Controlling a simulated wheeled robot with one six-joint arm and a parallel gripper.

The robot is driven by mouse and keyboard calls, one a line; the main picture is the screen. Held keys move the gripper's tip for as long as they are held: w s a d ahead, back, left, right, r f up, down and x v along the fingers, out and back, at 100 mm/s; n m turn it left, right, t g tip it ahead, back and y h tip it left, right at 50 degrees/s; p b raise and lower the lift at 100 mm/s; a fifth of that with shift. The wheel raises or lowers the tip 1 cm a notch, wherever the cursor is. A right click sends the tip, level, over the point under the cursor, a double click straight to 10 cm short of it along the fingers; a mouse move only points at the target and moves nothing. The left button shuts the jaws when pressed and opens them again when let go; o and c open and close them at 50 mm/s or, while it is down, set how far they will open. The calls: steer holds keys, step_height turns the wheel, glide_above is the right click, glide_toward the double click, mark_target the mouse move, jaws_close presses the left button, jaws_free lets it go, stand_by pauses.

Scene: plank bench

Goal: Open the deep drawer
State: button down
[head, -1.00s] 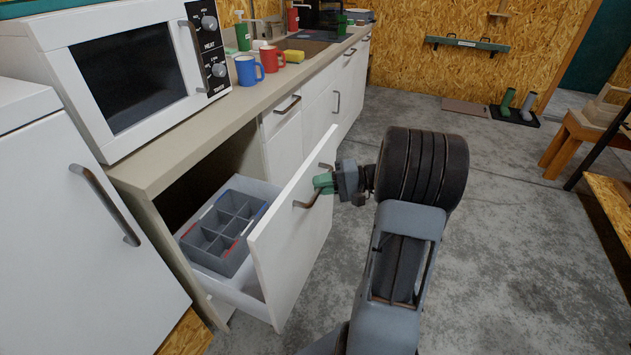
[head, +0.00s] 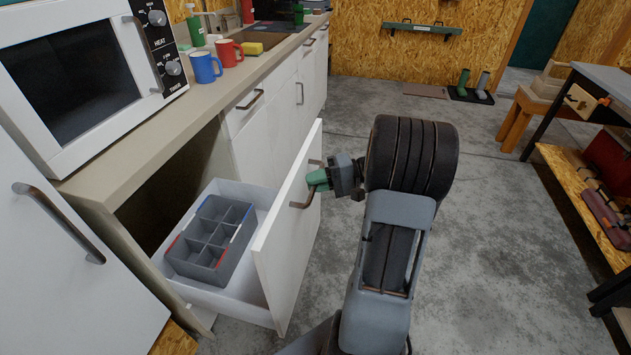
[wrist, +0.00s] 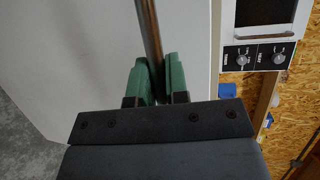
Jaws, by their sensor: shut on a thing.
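The deep drawer (head: 290,235) is a white drawer under the counter, pulled well out from the cabinet. A grey divided tray (head: 212,238) with red and blue edge marks sits inside it. My gripper (head: 312,183) has green fingers and is shut on the drawer's bar handle (head: 301,204). In the wrist view, the bar handle (wrist: 149,35) passes between my two green fingertips (wrist: 157,78), with the white drawer front behind it. The part of the handle inside my fingers is hidden.
A white microwave (head: 75,85) stands on the counter (head: 135,155). A blue mug (head: 206,68) and a red mug (head: 229,53) stand farther along. A white door with a handle (head: 60,220) is at left. A workbench (head: 600,90) is at right. The floor (head: 480,230) between is clear.

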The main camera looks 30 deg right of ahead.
steer(key=c, duration=1.1)
jaws_free()
steer(key=p+v, duration=0.1)
steer(key=v, duration=1.2)
steer(key=shift+s+d+r+p, duration=0.1)
steer(key=shift+d+r+p, duration=0.05)
steer(key=shift+d+p, duration=0.25)
